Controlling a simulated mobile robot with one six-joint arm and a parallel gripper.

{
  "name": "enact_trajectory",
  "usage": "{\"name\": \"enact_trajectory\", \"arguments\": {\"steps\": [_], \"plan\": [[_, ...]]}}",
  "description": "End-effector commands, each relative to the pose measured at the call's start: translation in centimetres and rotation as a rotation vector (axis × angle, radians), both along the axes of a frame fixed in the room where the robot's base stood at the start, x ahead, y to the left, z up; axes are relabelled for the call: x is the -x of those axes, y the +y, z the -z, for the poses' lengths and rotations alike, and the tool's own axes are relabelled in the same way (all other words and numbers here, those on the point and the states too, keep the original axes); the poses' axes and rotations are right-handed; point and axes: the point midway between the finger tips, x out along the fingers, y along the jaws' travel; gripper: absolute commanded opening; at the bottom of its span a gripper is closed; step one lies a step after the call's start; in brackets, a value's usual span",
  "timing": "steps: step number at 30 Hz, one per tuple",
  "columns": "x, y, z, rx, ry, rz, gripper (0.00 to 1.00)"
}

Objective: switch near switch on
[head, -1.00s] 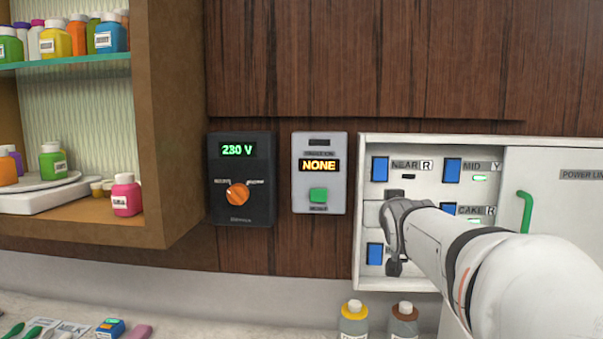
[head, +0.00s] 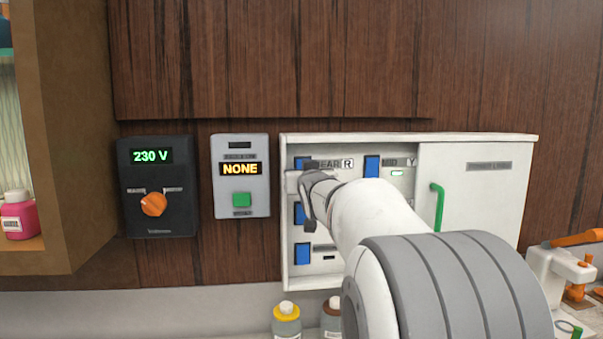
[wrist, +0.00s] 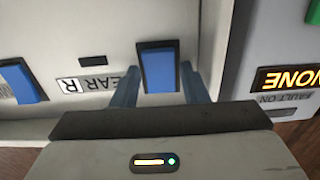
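The near switch (wrist: 158,66) is a blue rocker at the top left of the white switch panel (head: 287,240). Its "NEAR R" label (wrist: 88,82) appears upside down in the wrist view, beside a small dark indicator (wrist: 93,59). My gripper (wrist: 158,72) is open, with one finger on either side of the rocker. I cannot tell whether either finger touches it. In the head view, my gripper (head: 307,195) hides part of the near switch (head: 301,162).
The mid switch (head: 372,166) has a lit green indicator (head: 396,173). Other blue switches (head: 302,254) sit below, partly behind my arm. A grey box reading "NONE" (head: 241,205) and a black 230 V dial box (head: 156,215) are to the left. A green handle (head: 438,207) is to the right.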

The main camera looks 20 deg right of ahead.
Motion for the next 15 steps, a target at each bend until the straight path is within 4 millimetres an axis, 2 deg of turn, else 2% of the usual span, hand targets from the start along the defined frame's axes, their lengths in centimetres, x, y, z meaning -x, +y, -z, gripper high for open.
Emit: {"name": "enact_trajectory", "arguments": {"steps": [5, 15], "plan": [[0.03, -0.03, -0.01, 0.000, 0.000, 0.001, 0.40], [0.06, -0.08, -0.01, 0.000, 0.000, 0.001, 0.12]]}}
